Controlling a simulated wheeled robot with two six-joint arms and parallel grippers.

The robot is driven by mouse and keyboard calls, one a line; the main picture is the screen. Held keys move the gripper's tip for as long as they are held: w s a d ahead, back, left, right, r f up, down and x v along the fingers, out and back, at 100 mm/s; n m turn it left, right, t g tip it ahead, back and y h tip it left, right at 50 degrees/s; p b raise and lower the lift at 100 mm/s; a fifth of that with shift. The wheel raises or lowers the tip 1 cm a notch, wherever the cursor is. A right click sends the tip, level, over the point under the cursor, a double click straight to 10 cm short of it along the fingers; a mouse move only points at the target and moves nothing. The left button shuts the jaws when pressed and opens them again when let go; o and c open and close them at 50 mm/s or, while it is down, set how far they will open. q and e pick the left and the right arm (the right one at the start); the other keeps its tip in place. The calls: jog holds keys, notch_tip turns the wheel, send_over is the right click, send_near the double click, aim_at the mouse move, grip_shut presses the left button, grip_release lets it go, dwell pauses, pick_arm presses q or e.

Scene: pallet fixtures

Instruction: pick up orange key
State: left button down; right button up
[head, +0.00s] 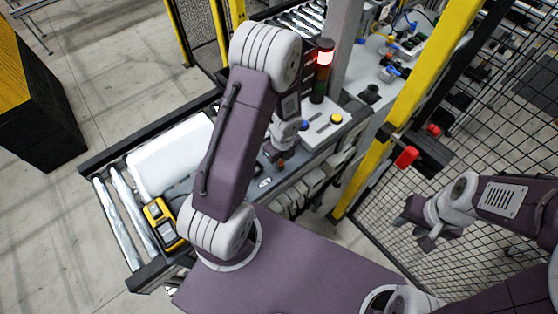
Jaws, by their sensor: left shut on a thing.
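My left arm reaches up and over, and its gripper (277,157) points down at the control panel beside the conveyor. It is shut on a small orange-brown thing, the orange key (281,163), low at the panel's front left. The fingers are small and partly hidden by my own wrist. I cannot tell whether the key is still in the panel or lifted clear. My right gripper (415,232) hangs at the right in front of the mesh fence, away from the panel. Its fingers are too small and dark to read.
The control panel (318,130) bears a yellow button (336,118). A yellow handheld device (163,222) lies by a white box (170,155) on the roller conveyor. A yellow post (408,110) and mesh fence stand right.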

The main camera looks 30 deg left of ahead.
pick_arm(q)
notch_tip(320, 180, up, 3)
jog(key=shift+w+r+p, duration=0.1)
jog(key=shift+r+p, duration=0.1)
jog(key=shift+p, duration=0.5)
jog(key=s+d+r+b, duration=0.2)
jog(key=s+d+r, duration=0.5)
jog(key=d, duration=0.2)
jog(key=shift+s, duration=0.35)
jog(key=shift+f, duration=0.1)
